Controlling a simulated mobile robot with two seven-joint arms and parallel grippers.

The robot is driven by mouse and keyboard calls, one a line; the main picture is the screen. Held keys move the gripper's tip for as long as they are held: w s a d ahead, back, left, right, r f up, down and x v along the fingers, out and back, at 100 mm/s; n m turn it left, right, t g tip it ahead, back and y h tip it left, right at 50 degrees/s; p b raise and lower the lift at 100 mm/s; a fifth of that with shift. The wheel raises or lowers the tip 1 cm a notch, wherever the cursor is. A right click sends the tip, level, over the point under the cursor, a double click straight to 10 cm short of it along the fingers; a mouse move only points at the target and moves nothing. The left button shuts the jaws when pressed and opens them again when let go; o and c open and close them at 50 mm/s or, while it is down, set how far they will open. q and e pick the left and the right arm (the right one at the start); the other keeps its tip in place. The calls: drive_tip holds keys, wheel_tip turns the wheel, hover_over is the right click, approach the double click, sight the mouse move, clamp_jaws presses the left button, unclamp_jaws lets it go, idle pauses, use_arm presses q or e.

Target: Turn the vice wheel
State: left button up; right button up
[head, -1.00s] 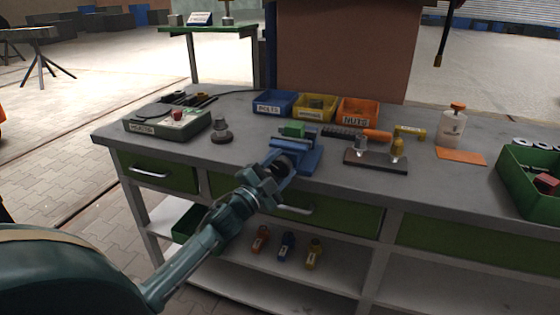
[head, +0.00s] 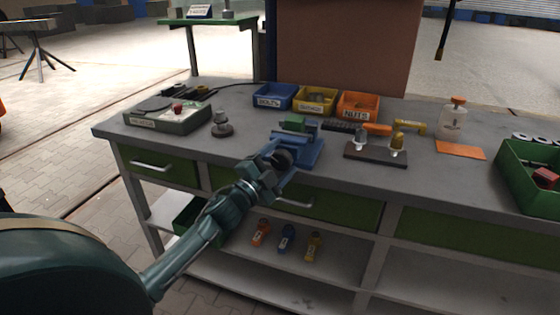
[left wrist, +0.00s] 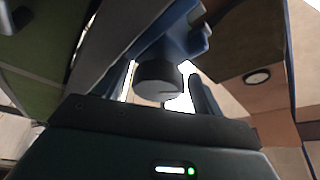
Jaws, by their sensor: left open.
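In the left wrist view the wheel (left wrist: 158,79) lies between the two open fingers of the left gripper (left wrist: 165,88). I cannot tell whether either finger touches it. My right gripper is not in view.
The workbench (head: 240,160) carries a grey box (head: 165,118), bins in blue (head: 273,97), yellow (head: 315,101) and orange (head: 357,105), a dark stand (head: 375,154), a bottle (head: 452,122) and a green crate (head: 525,180). Drawers and a shelf lie below.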

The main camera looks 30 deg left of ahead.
use_arm(q)
drive_tip(key=shift+f, duration=0.1)
drive_tip(key=shift+d+f+n+b, duration=0.1)
drive_tip(key=shift+f+n+b, duration=0.1)
drive_tip(key=shift+n+b, duration=0.3)
drive_tip(key=n+y+b, duration=0.2)
drive_tip(key=n+b, duration=0.1)
drive_tip(key=n, duration=0.2)
drive_tip(key=n+t+y+b, duration=0.1)
drive_tip(key=n+y+b, duration=0.1)
drive_tip(key=n+b, duration=0.2)
drive_tip(key=n+y+b, duration=0.3)
drive_tip(key=n, duration=0.2)
drive_tip(key=shift+d+f+n+t+b, duration=0.1)
drive_tip(key=shift+f+n+t+b, duration=0.05)
drive_tip(key=shift+n+t+b, duration=0.2)
drive_tip(key=shift+s+n+y, duration=0.15)
drive_tip(key=shift+n+y, duration=0.15)
drive_tip(key=shift+n, duration=0.25)
drive_tip(key=v, duration=1.2)
drive_tip(key=shift+s, duration=0.4)
drive_tip(key=shift+d, duration=0.1)
